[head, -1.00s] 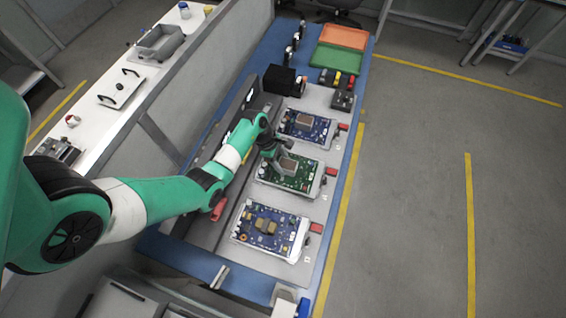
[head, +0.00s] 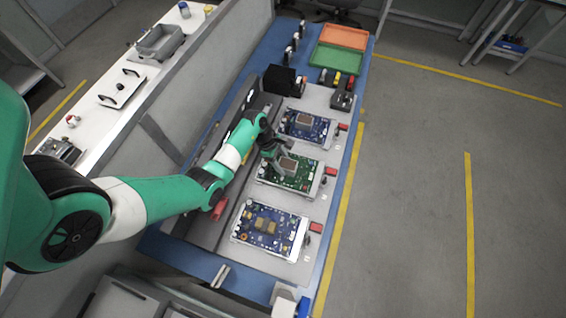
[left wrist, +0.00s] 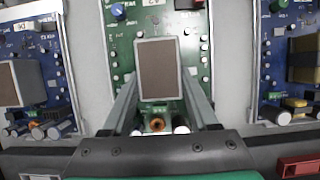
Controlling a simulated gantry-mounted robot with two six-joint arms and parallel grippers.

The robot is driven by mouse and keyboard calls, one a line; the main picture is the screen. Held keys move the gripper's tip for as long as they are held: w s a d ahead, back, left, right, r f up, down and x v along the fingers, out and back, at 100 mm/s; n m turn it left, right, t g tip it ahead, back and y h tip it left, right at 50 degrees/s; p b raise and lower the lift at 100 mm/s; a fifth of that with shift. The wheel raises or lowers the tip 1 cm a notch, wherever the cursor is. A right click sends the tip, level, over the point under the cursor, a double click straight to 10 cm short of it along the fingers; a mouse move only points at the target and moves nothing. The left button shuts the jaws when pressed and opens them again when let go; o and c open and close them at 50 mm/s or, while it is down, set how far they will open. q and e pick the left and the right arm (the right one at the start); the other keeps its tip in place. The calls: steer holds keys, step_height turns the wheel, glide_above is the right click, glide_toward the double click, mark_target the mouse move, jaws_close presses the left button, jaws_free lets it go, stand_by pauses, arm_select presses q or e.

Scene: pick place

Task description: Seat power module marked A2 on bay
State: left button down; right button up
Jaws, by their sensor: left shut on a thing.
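My left gripper (head: 276,157) is over the middle green board (head: 298,181). In the left wrist view, its two fingers (left wrist: 159,92) are shut on the sides of a rectangular power module (left wrist: 157,67) with a grey rim and brown top. The module also shows in the head view (head: 289,165), over the middle of the green board (left wrist: 122,45). A white label, partly cut off and seemingly A2, shows at the board's far edge in the wrist view. The module's underside is hidden, so I cannot tell whether it touches the board. My right gripper is not in view.
Blue boards lie either side: one farther back (head: 306,126) with a brown-topped module, one nearer (head: 268,231) with yellowish blocks. Red parts (head: 331,171) sit beside the boards. A green tray (head: 335,56) and an orange tray (head: 343,37) stand at the far end.

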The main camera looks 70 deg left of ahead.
arm_select(q)
steer(key=shift+f, duration=0.45)
stand_by(0.4)
steer(key=shift+c, duration=0.4)
jaws_free()
steer(key=shift+f, duration=0.1)
steer(key=c, duration=0.4)
steer(key=shift+o, duration=0.2)
step_height(320, 180, up, 7)
steer(key=p, duration=0.7)
